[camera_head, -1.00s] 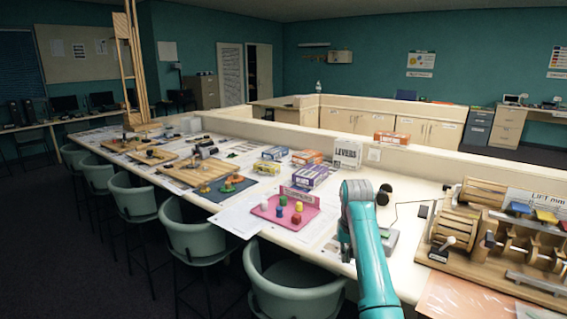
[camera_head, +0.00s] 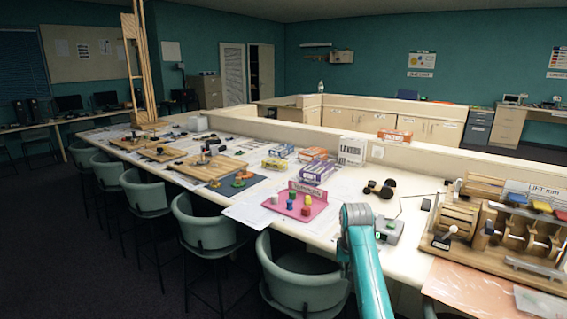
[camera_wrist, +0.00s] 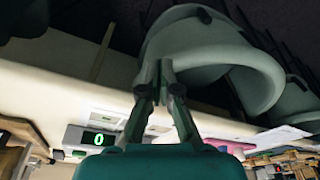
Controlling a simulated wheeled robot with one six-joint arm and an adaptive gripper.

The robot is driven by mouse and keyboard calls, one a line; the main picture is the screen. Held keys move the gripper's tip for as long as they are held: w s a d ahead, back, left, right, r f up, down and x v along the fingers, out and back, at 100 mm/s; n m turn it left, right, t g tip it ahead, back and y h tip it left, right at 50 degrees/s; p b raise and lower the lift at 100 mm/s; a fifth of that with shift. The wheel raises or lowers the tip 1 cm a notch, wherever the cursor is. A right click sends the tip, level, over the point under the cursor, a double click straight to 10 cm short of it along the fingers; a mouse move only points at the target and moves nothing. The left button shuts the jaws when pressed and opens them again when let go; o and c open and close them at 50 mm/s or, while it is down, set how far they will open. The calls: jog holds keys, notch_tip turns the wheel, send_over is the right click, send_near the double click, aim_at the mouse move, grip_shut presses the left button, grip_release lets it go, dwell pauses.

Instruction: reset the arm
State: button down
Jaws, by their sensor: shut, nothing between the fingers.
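My arm, teal with a grey elbow, rises from the lower right in the head view; its gripper is hidden there. In the wrist view my gripper (camera_wrist: 165,68) is shut and empty, its fingertips together in front of a green-grey chair (camera_wrist: 212,55). The pale table edge (camera_wrist: 55,80) runs behind the fingers. The picture from the wrist is tilted, so the height of the gripper is hard to tell.
The long table (camera_head: 345,200) bears a pink tray (camera_head: 278,207) with coloured pieces, a grey device (camera_head: 391,229) and a wooden lever machine (camera_head: 490,250). A device with a green display (camera_wrist: 98,138) shows by the gripper. Several chairs (camera_head: 300,280) line the near side.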

jog(key=s+f+t, duration=0.2)
jog(key=s+f, duration=0.4)
jog(key=f, duration=0.5)
jog(key=s+f+t, duration=0.1)
jog(key=s+f, duration=0.5)
jog(key=f, duration=0.6)
jog(key=s+f+t, duration=0.2)
jog(key=s+f, duration=0.2)
jog(key=s, duration=0.5)
jog(key=s+f+t, duration=0.1)
jog(key=s+f, duration=0.3)
jog(key=s, duration=0.6)
jog(key=s+r+n+t, duration=0.15)
jog(key=s+r, duration=0.25)
jog(key=s, duration=0.7)
jog(key=s+r+m+t, duration=0.15)
jog(key=s+r, duration=0.25)
jog(key=s, duration=0.7)
jog(key=s+r+t, duration=0.1)
jog(key=s+r, duration=0.5)
jog(key=r, duration=0.3)
jog(key=s+r+n+t, duration=0.1)
jog(key=s+r+t, duration=0.1)
jog(key=s+r, duration=0.5)
notch_tip(320, 180, up, 3)
